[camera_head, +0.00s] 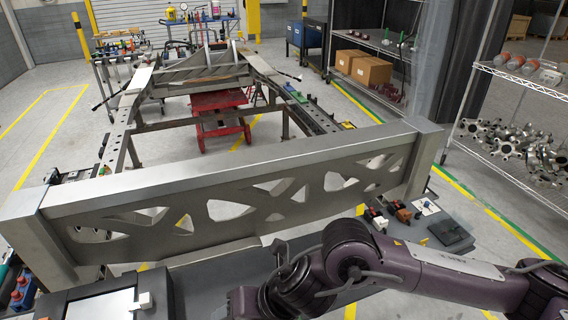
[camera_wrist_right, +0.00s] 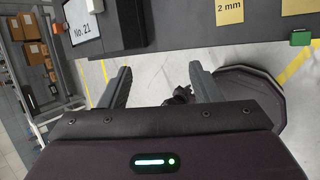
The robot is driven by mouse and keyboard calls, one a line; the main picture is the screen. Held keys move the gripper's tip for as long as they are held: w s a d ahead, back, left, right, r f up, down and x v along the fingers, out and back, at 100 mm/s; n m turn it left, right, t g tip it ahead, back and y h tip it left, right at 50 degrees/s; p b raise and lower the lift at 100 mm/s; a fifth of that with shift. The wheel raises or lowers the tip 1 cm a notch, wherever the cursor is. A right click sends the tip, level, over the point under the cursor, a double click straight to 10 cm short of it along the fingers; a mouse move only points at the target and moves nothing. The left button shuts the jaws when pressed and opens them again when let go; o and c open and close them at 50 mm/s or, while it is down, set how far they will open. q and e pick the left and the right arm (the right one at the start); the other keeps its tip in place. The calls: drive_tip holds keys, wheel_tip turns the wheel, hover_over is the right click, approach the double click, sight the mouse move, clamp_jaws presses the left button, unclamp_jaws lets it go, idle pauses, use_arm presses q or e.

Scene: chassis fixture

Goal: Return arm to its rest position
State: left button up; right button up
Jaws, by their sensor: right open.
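My right arm (camera_head: 430,270) comes in from the lower right of the head view, bent low in front of the near grey beam. Its purple links reach to the bottom middle of the picture. My right gripper (camera_wrist_right: 160,82) shows in the right wrist view with its two dark fingers spread apart. Nothing is between the fingers but the view of the floor and some dark parts beyond. My left arm and left gripper are not in view.
The metal chassis frame (camera_head: 225,197) with its cut-out near beam spans the head view. A wire shelf (camera_head: 530,85) with metal parts stands at the right. The wrist view shows a dark work surface edge (camera_wrist_right: 185,28) with yellow labels and a "No. 21" sign (camera_wrist_right: 84,22).

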drive_tip(key=w+a+r+m+t+y, duration=0.1)
drive_tip(key=a+r+m+t+y, duration=0.35)
drive_tip(key=r+m, duration=0.5)
drive_tip(key=w+d+f+m+t+h, duration=0.25)
drive_tip(key=w+d+m+h, duration=0.2)
drive_tip(key=d+m, duration=0.55)
drive_tip(key=s+d+f+m+g+h, duration=0.2)
drive_tip(key=s+d+f+m, duration=0.25)
drive_tip(key=d+m, duration=0.2)
drive_tip(key=s+d+f+m+g+h, duration=0.25)
drive_tip(key=d+f+m, duration=0.25)
drive_tip(key=d, duration=0.3)
drive_tip(key=s+d+f+m+g+h, duration=0.1)
drive_tip(key=s+d+f+m+h, duration=0.3)
drive_tip(key=d, duration=0.4)
wheel_tip(320, 180, down, 29)
drive_tip(key=s+m+g+y, duration=0.1)
drive_tip(key=s+d+f+g, duration=0.1)
drive_tip(key=s+d+f, duration=0.2)
drive_tip(key=s+f, duration=1.7)
drive_tip(key=shift+s, duration=0.3)
